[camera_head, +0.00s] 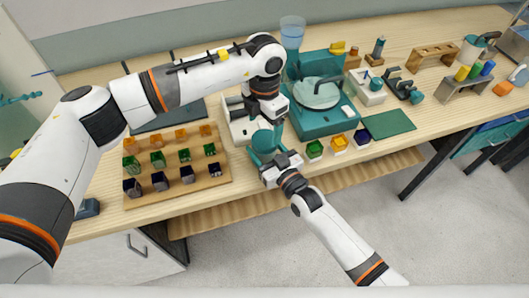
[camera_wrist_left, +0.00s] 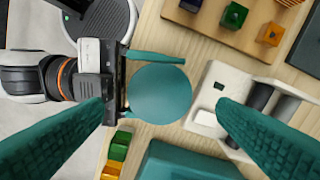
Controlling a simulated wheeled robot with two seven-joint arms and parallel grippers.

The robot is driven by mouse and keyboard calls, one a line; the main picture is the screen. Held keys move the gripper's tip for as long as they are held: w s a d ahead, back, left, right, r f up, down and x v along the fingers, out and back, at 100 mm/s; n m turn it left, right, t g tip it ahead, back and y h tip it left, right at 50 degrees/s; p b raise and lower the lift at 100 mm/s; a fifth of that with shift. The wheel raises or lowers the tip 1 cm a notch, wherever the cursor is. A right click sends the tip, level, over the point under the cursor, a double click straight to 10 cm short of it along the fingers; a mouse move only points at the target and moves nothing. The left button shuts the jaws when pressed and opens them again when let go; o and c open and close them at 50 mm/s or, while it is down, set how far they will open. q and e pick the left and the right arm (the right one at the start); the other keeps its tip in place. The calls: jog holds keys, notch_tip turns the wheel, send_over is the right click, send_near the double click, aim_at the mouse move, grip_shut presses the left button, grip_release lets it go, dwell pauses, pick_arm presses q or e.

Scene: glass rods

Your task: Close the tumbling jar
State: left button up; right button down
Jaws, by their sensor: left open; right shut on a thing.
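The jar (camera_head: 265,142) is teal and round, held over the table's front edge area in the head view. In the left wrist view its flat, plain teal round face (camera_wrist_left: 160,92) points up at the camera; I cannot tell whether this is a lid or the jar's own end. My right gripper (camera_head: 278,162) is shut on the jar from the front; in the left wrist view its fingers (camera_wrist_left: 154,57) reach along the jar's sides. My left gripper (camera_head: 269,112) is open above the jar, its ridged teal fingers (camera_wrist_left: 165,110) spread wide with nothing between them.
A white roller base (camera_wrist_left: 206,112) with dark rollers stands beside the jar. A wooden rack (camera_head: 206,182) with coloured cubes is at left. A teal machine (camera_head: 310,122) and loose green, yellow and purple cubes (camera_head: 340,142) are at right. A green mat (camera_head: 388,125) is bare.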

aim_at(265, 139)
pick_arm(q)
notch_tip(265, 139, up, 3)
jog(key=shift+r+n, duration=0.1)
jog(key=shift+n, duration=0.2)
jog(key=shift+f, duration=4.05)
jog(key=shift+c, duration=0.3)
jog(key=c, duration=1)
jog(key=shift+o, duration=0.2)
jog(key=o, duration=1.2)
jog(key=shift+c, duration=0.2)
